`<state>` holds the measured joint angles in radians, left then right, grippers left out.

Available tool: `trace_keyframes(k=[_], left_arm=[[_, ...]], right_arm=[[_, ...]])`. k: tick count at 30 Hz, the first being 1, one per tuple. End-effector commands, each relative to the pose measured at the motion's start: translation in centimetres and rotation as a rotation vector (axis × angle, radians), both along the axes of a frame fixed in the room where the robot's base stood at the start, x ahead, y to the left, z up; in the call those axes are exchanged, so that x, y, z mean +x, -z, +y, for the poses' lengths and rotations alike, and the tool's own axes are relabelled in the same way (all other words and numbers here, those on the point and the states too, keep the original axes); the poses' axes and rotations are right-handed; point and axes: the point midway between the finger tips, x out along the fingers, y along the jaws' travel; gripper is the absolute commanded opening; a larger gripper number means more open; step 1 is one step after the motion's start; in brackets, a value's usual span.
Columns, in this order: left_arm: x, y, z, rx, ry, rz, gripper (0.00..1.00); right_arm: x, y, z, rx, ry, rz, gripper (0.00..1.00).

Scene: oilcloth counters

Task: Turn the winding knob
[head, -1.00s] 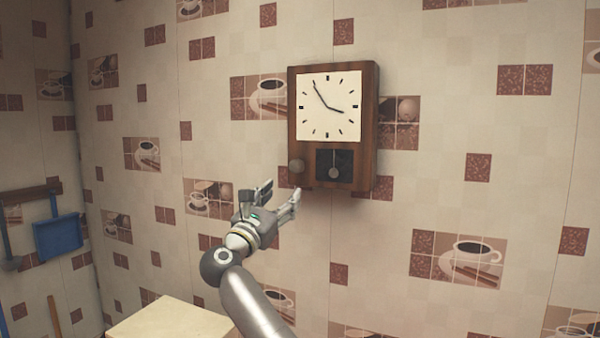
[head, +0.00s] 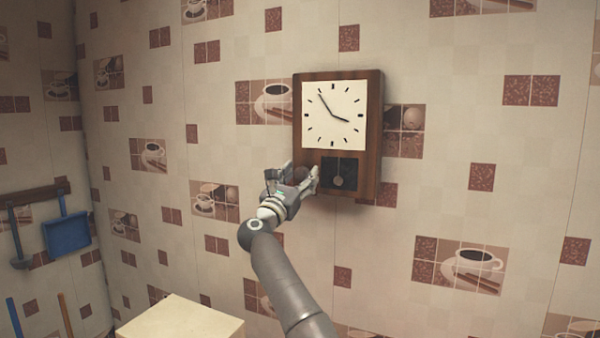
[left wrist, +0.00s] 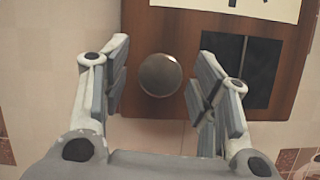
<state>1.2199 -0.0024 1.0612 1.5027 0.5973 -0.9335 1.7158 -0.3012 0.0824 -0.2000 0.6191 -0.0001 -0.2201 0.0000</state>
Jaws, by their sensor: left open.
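The wall clock (head: 372,145) has a brown wooden case, a white square dial (head: 335,112) and a dark pendulum window (head: 338,174). Its round grey-brown winding knob (head: 300,173) is at the lower left of the case, partly covered by my gripper in the head view. In the left wrist view the knob (left wrist: 160,75) shows whole, between the finger pads and apart from both. My left gripper (head: 298,175) is open around the knob's sides. The clock case (left wrist: 175,28) fills the upper middle of that view. My right gripper is not in view.
A pale box-like surface (head: 180,318) stands at the lower left. A blue dustpan (head: 66,235) hangs from a rail on the left wall. The tiled wall right of the clock is clear.

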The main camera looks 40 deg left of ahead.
Motion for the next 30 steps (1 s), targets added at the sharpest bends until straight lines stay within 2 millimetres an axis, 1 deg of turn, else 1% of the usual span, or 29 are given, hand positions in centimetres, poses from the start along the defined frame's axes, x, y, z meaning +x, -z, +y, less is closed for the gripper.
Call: trace_keyframes(k=[9, 18, 20, 26, 30], left_arm=[[0.16, -0.06, 0.06, 0.000, 0.000, 0.000, 0.55], [0.15, -0.06, 0.03, 0.000, 0.000, 0.000, 0.16], [0.15, -0.06, 0.03, 0.000, 0.000, 0.000, 0.09], [0.15, 0.02, 0.06, 0.013, 0.000, 0.005, 0.09], [0.16, 0.16, 0.08, 0.054, -0.001, 0.018, 0.09]], right_arm=[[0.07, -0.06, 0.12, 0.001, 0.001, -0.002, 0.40], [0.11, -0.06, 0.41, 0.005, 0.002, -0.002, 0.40], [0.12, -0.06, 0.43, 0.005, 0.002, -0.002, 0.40], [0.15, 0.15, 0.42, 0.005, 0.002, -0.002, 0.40], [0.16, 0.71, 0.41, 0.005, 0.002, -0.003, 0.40]])
